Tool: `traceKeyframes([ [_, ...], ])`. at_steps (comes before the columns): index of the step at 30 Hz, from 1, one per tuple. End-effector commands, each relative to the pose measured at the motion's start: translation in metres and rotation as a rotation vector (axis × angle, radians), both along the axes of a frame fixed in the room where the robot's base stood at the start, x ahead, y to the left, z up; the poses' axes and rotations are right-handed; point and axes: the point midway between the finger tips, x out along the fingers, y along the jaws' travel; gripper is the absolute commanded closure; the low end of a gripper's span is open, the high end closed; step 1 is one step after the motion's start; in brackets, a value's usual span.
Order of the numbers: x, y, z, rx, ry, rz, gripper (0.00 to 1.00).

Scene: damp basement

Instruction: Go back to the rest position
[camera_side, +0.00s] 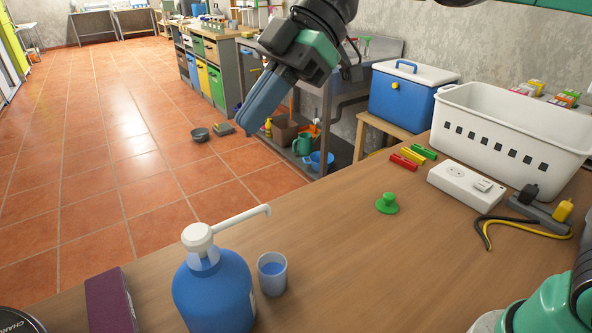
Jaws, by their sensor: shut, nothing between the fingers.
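My gripper (243,131) hangs in the air at the upper middle, beyond the table's far edge in the picture, with its blue fingers pointing down and left. The fingers are together with nothing between them. It is apart from everything on the table. The wooden table (340,265) fills the lower right. A green part of my arm shows at the lower right corner.
A blue pump bottle (214,290) and a cup (272,273) stand at the front left. A green knobbed piece (387,203), a white socket box (466,186) and a white basket (512,129) are to the right. The table's middle is clear.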

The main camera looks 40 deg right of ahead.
Motion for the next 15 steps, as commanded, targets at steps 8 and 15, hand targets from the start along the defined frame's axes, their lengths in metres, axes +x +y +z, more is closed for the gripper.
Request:
traceKeyframes([
  [8, -0.001, -0.006, -0.005, -0.022, 0.017, -0.051, 1.0],
  [15, -0.014, -0.079, -0.066, -0.206, 0.147, -0.697, 1.0],
])
